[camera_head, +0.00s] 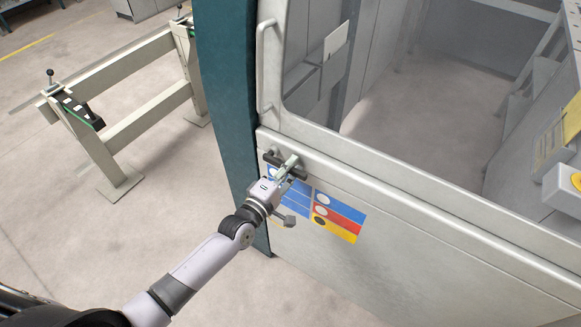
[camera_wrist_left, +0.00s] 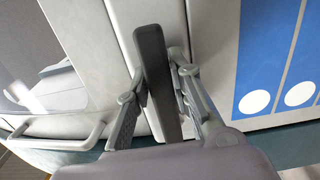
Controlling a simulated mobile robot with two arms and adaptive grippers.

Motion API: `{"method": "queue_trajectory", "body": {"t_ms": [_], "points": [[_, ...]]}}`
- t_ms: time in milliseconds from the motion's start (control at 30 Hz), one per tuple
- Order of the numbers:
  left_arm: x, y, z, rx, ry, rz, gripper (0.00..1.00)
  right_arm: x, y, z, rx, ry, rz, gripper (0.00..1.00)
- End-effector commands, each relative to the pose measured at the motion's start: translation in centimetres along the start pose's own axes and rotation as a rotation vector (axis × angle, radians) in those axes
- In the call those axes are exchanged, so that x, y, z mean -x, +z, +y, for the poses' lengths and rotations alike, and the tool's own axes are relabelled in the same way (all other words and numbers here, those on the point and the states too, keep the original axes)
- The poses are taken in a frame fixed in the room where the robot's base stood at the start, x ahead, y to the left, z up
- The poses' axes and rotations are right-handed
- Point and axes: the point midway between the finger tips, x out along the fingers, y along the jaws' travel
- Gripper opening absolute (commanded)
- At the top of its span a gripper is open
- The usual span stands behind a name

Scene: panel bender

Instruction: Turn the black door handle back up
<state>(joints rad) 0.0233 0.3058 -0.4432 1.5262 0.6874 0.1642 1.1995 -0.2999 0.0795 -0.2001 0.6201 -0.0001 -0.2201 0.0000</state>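The black door handle (camera_head: 270,157) is on the pale grey door (camera_head: 400,240), just below the window's lower left corner. In the head view it lies nearly level, sloping down to the right, partly covered by my left gripper (camera_head: 287,166). In the left wrist view the handle (camera_wrist_left: 152,60) runs between the two fingers of the left gripper (camera_wrist_left: 157,70). A fingertip appears to touch each side of it, so the gripper looks shut on the handle. The handle's lower end in that view is hidden behind the gripper body. My right gripper is not in view.
A pale vertical grab bar (camera_head: 265,68) is on the door above the handle. A dark teal post (camera_head: 222,85) stands left of the door. Blue, red and yellow labels (camera_head: 338,215) are below right of the handle. A beige rail frame (camera_head: 125,85) stands at left, with open floor before it.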

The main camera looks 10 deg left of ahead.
Motion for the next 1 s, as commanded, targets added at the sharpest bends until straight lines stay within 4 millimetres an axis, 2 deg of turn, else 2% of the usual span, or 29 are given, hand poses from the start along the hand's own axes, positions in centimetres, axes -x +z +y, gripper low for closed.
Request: {"method": "queue_trajectory", "body": {"t_ms": [233, 567, 767, 1000], "points": [[0.0, 0.0, 0.0, -0.005, 0.000, 0.000, 0.38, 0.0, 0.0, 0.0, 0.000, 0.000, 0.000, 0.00], [0.3, 0.0, -0.1, -0.007, -0.001, -0.001, 0.38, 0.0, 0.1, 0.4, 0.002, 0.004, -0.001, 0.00], [3.2, 0.0, -0.1, -0.007, -0.003, -0.002, 0.38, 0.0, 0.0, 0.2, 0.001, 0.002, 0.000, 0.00], [8.4, 0.0, -0.2, -0.006, -0.005, -0.001, 0.38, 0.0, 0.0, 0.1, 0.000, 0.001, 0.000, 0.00]]}}
